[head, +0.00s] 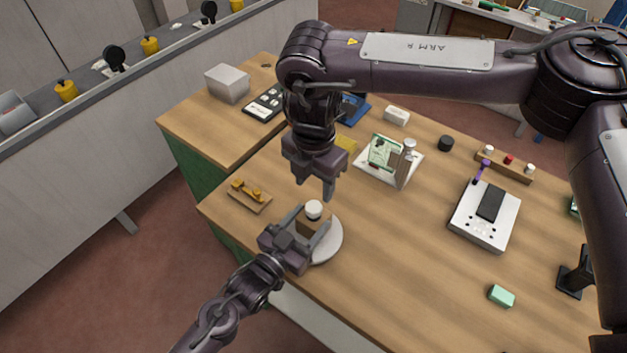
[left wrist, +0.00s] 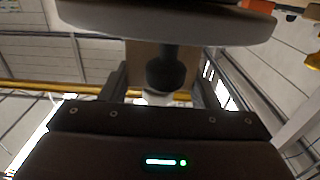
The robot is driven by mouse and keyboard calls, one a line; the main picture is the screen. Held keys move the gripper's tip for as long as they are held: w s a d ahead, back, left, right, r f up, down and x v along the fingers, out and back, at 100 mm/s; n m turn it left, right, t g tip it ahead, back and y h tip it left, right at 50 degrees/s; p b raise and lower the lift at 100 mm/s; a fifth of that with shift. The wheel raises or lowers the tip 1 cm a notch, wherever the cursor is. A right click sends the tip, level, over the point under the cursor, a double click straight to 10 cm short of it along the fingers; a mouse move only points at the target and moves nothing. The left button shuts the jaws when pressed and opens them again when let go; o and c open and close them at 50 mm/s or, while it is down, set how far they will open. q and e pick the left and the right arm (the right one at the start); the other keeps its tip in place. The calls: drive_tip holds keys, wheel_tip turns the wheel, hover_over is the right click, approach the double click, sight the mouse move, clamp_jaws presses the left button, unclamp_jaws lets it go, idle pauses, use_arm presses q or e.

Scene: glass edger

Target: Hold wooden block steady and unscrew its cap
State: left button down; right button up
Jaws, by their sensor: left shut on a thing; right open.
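The wooden block (head: 309,229) stands on a round white disc (head: 331,240) near the table's front left edge. A white cap (head: 313,209) sits on top of the block. My left gripper (head: 312,228) reaches in from the front and is shut on the block, one finger on each side. The left wrist view shows part of the block (left wrist: 140,62), the disc (left wrist: 165,18) and a pale piece of the cap (left wrist: 155,97), with a dark rounded part in front. My right gripper (head: 316,190) points down, open and empty, just above the cap and apart from it.
A small wooden tray with yellow pieces (head: 250,195) lies left of the disc. A white stand with a green board (head: 388,165) is behind to the right. A white device (head: 485,216) and a green block (head: 501,295) lie farther right. The wood between is clear.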

sight(314, 206)
drive_tip(key=m, duration=1)
drive_tip(key=shift+m, duration=0.4)
drive_tip(key=m, duration=1.1)
drive_tip(key=shift+f, duration=4)
